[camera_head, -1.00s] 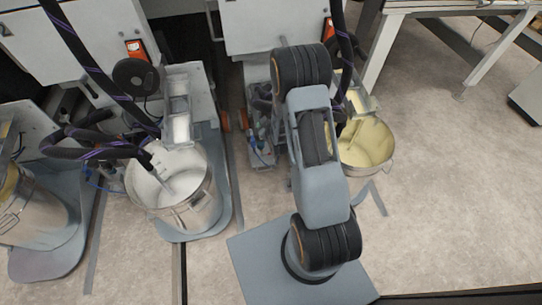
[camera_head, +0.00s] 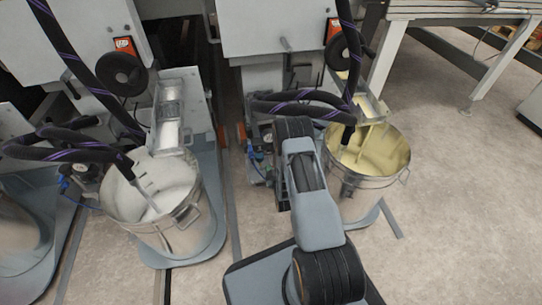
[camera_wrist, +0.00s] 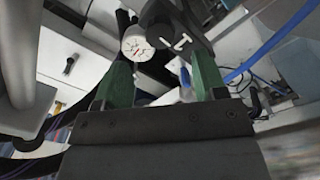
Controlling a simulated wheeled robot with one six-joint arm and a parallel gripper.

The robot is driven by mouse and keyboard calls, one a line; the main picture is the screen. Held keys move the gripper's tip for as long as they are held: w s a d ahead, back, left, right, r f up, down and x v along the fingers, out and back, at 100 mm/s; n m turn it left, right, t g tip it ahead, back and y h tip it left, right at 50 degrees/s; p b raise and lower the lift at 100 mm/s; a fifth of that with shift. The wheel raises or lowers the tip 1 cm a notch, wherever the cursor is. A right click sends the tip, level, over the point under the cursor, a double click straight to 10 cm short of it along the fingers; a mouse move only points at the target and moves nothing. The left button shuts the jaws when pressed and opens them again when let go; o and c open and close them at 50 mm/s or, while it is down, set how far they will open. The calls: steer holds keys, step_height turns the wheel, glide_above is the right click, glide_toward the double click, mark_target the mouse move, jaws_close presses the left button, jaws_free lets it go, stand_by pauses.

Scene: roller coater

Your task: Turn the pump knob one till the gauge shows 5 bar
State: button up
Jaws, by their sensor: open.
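In the wrist view, my gripper (camera_wrist: 163,68) has its two green fingers apart, with nothing held between them. A round white gauge (camera_wrist: 137,43) with red and dark marks is just beyond the left fingertip. Its needle reading is too small to tell. A dark rounded part with white marks (camera_wrist: 177,38), perhaps the pump knob, is beyond the fingertips, right of the gauge. I cannot tell whether a finger touches it. In the head view, my arm reaches toward the pump fittings (camera_head: 259,150) between the two buckets, and hides the gripper.
A steel bucket of yellow paint (camera_head: 372,185) stands right of my arm, and a bucket of white paint (camera_head: 175,232) stands left. Black hoses (camera_head: 300,108) hang close to the arm. A blue hose (camera_wrist: 262,50) runs at the wrist view's right. The floor at right is clear.

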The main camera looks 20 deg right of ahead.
mark_target(271, 152)
steer(key=shift+w+d+b, duration=0.2)
steer(key=shift+w+b, duration=0.15)
steer(key=shift+w, duration=0.8)
steer(key=shift+w+d+b, duration=0.25)
steer(key=shift+w+b, duration=0.05)
steer(key=shift+w, duration=0.85)
steer(key=shift+w+d+b, duration=0.2)
steer(key=shift+w+b, duration=0.15)
steer(key=shift+w, duration=0.8)
steer(key=shift+c, duration=0.2)
steer(key=c, duration=0.9)
